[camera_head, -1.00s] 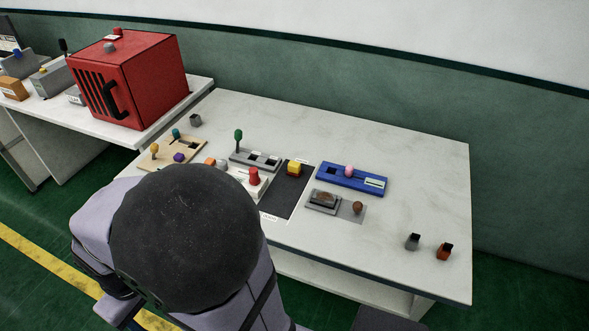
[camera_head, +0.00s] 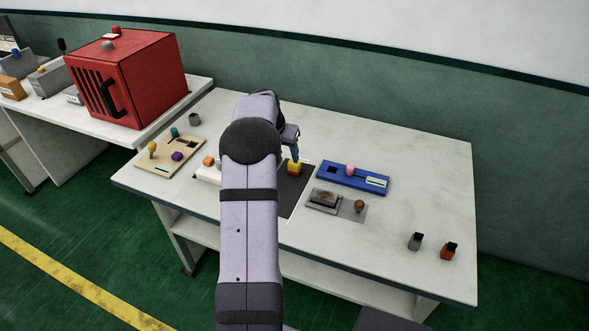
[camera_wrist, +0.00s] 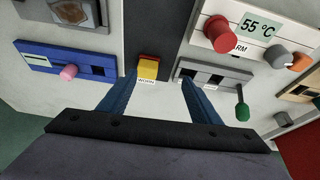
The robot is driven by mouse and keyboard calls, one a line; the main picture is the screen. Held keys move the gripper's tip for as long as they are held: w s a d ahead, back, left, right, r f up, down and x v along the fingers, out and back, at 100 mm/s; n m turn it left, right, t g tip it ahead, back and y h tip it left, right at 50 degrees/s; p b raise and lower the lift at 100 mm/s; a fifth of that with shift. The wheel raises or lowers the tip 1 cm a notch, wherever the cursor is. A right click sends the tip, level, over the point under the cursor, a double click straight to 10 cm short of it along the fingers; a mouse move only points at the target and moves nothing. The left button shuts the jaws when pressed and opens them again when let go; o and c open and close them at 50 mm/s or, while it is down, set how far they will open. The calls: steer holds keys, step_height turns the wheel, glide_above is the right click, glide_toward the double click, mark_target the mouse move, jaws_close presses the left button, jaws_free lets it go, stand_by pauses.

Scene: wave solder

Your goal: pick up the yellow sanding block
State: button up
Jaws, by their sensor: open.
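The yellow sanding block (camera_head: 295,168) has a reddish-brown end and rests at the back end of a dark mat (camera_head: 292,196) on the white table. In the wrist view the block (camera_wrist: 148,70) lies ahead of my gripper (camera_wrist: 160,80), between the lines of its two blue fingers. A label reading "WORN" shows beside it. My gripper is open and empty. In the head view my gripper (camera_head: 296,150) is close above the block, and my arm hides part of the table. I cannot tell the exact gap between fingers and block.
A blue panel with a pink knob (camera_head: 350,169) stands right of the block. A grey slotted panel with a green knob (camera_wrist: 243,112) and a white panel with a red knob (camera_wrist: 218,30) are on the other side. The table's right part is mostly clear.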

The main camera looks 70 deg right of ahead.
mark_target(292, 162)
steer(key=shift+s+d+f+p, duration=0.35)
steer(key=shift+s+d+f, duration=0.5)
steer(key=shift+d+f, duration=0.3)
steer(key=shift+s+p+x, duration=0.15)
steer(key=shift+p+x, duration=0.35)
steer(key=shift+x, duration=0.35)
steer(key=shift+s+p+x, duration=0.2)
steer(key=shift+p+x, duration=0.3)
steer(key=shift+x, duration=1.2)
steer(key=shift+d, duration=0.15)
steer(key=c, duration=1.1)
